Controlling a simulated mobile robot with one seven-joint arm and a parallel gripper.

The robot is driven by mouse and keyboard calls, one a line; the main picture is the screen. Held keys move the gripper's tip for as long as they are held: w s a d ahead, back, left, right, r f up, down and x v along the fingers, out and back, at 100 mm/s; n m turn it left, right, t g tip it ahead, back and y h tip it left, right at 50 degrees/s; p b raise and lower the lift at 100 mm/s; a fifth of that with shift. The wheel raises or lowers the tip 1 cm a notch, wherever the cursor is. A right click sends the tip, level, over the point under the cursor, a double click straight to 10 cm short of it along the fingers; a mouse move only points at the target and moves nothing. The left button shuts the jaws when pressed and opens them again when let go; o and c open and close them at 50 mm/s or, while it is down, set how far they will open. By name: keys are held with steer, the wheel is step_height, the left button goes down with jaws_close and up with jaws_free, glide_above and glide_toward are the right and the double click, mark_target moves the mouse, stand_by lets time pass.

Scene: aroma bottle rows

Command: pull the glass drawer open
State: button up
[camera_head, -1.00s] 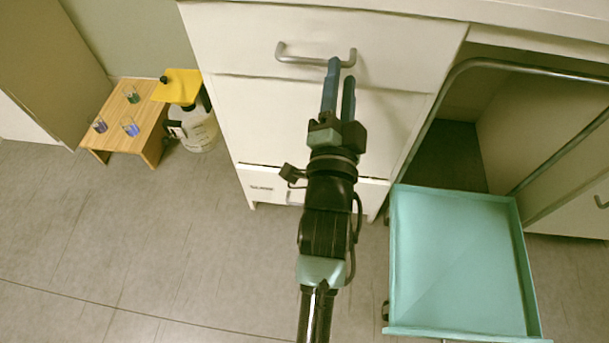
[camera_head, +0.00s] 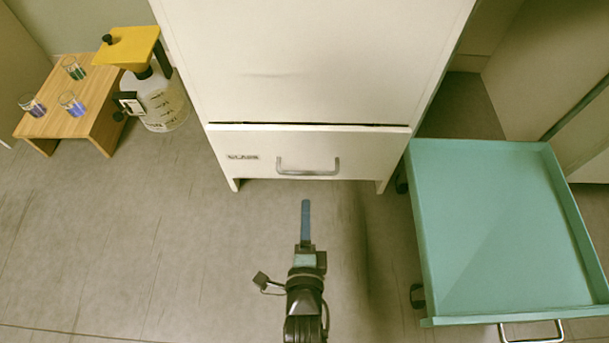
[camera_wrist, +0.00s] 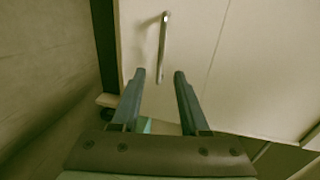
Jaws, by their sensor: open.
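The glass drawer (camera_head: 225,143) is the bottom drawer of the white cabinet, with a small label at its left and a metal bar handle (camera_head: 308,168). It looks shut, with a thin dark gap along its top edge. My gripper (camera_head: 305,205) is in front of the drawer, just below the handle in the head view, where its fingers overlap. In the wrist view, my gripper (camera_wrist: 160,74) is open and empty. A handle (camera_wrist: 163,45), apparently the same one, runs upright in that view, in line with the space between the fingertips. I cannot tell contact.
A teal tray cart (camera_head: 490,240) stands at the right of the cabinet. At the left are a low wooden table (camera_head: 62,118) with several small glasses and a white container (camera_head: 165,105) with a yellow top. The floor in front of the drawer is clear.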

mark_target(307, 174)
steer(key=b+x, duration=0.6)
steer(key=x, duration=0.6)
steer(key=shift+w, duration=0.3)
steer(key=shift+r, duration=0.1)
jaws_close()
stand_by(0.8)
